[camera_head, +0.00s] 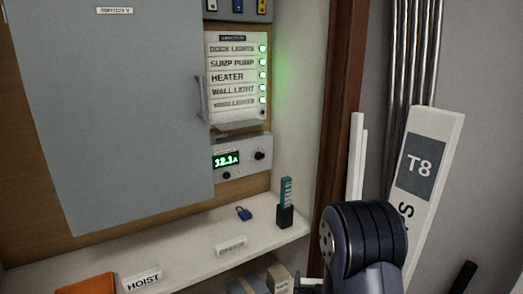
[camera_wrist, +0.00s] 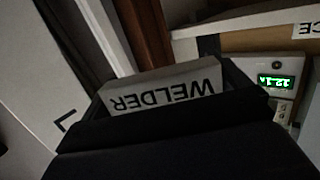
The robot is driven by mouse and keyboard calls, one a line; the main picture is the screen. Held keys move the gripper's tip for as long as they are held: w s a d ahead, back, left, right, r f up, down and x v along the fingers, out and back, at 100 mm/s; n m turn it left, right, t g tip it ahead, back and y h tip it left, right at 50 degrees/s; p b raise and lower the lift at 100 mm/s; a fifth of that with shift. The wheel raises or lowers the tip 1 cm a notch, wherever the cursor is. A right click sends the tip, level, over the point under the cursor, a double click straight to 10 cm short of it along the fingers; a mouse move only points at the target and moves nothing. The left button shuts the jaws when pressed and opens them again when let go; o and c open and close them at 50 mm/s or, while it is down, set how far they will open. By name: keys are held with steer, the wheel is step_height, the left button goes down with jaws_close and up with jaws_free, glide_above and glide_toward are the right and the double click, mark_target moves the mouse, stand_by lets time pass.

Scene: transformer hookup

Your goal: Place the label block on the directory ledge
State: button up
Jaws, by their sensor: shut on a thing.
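The label block (camera_wrist: 165,90) is pale, with WELDER in dark letters that appear upside down in the wrist view. My gripper (camera_wrist: 168,98) is shut on it, with dark jaws at both sides of the block. In the head view my dark arm fills the lower right and the gripper itself is not clearly seen. The directory (camera_head: 235,76) is a white panel on the back wall with several named rows and green lamps. A pale ledge (camera_head: 239,124) juts out at its foot and looks bare. The held block is apart from it.
A grey cabinet door (camera_head: 110,110) with a handle is left of the directory. A meter box (camera_head: 241,158) sits below the ledge. The white shelf (camera_head: 190,240) bears a HOIST block (camera_head: 142,281), another label block (camera_head: 230,247), a blue padlock (camera_head: 244,213) and a dark holder (camera_head: 285,215). A T8 board (camera_head: 425,180) leans at right.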

mark_target(319, 281)
steer(key=r+p, duration=0.2)
steer(key=p, duration=0.1)
steer(key=s+r+n+y+p, duration=0.1)
steer(key=r+p, duration=0.2)
steer(key=r+y+p, duration=0.1)
steer(key=r+p, duration=0.2)
steer(key=shift+s+a+p, duration=0.15)
steer(key=shift+p, duration=0.2)
steer(key=shift+s+a+r+n+y+p, duration=0.1)
steer(key=shift+s+r+n+y+p, duration=0.1)
steer(key=shift+r+p, duration=0.25)
steer(key=shift+s+a+r+n+y+p, duration=0.1)
steer(key=shift+r+n+p, duration=0.1)
steer(key=shift+p, duration=0.45)
steer(key=shift+w+f, duration=0.1)
